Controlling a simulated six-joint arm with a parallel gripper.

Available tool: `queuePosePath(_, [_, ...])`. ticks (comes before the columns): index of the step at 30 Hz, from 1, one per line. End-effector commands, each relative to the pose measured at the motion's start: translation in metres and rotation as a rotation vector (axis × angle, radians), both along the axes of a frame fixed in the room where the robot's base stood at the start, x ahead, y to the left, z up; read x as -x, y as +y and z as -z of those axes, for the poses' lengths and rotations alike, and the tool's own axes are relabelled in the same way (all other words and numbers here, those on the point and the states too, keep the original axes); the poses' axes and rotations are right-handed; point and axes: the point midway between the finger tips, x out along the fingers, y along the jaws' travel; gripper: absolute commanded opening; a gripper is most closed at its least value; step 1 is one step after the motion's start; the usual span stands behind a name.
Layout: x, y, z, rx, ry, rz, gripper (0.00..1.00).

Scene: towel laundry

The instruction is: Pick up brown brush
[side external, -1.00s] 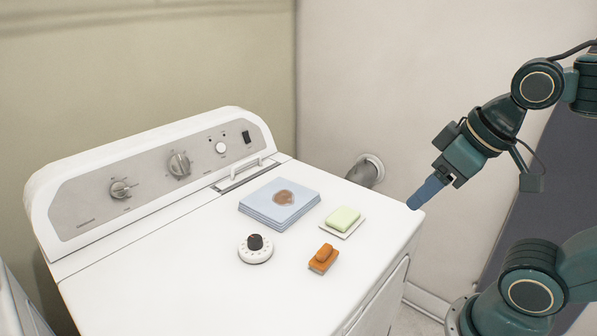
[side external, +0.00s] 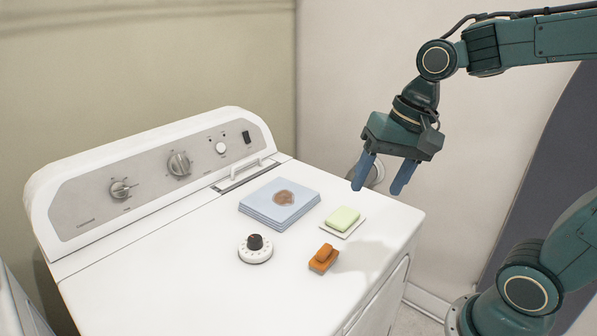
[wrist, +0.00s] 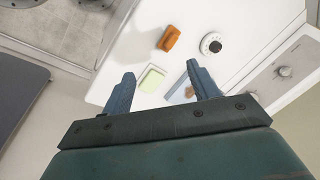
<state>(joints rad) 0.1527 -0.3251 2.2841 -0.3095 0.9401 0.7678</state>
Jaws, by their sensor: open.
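The brown brush (side external: 323,258) is a small orange-brown block with a raised handle. It lies on the white machine top near the front edge. It also shows in the wrist view (wrist: 169,38), beyond the fingertips. My gripper (side external: 377,188) is open and empty, with its two blue fingers pointing down. It is in the air above the right part of the machine top, to the right of and higher than the brush. In the wrist view my gripper (wrist: 160,80) has its fingers spread wide, with nothing between them touching either one.
A green soap on a white dish (side external: 343,219) lies behind the brush. A white timer with a dark knob (side external: 255,249) stands to its left. A folded blue towel stack (side external: 265,213) with a brown stain lies farther back. The machine top (side external: 180,285) is clear at the front left.

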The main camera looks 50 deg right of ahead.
Motion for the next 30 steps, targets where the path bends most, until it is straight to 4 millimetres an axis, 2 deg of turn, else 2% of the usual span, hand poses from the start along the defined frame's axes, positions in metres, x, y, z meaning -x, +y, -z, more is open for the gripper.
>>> queuePosePath(6, [-0.031, -0.003, 0.015, -0.118, 0.143, 0.234, 0.6])
queuePosePath(15, [-0.066, -0.013, 0.042, -0.25, 0.35, 0.558, 0.6])
queuePosePath(21, [-0.08, -0.019, 0.056, -0.299, 0.449, 0.706, 0.6])
queuePosePath(30, [-0.084, -0.021, 0.061, -0.314, 0.482, 0.757, 0.6])
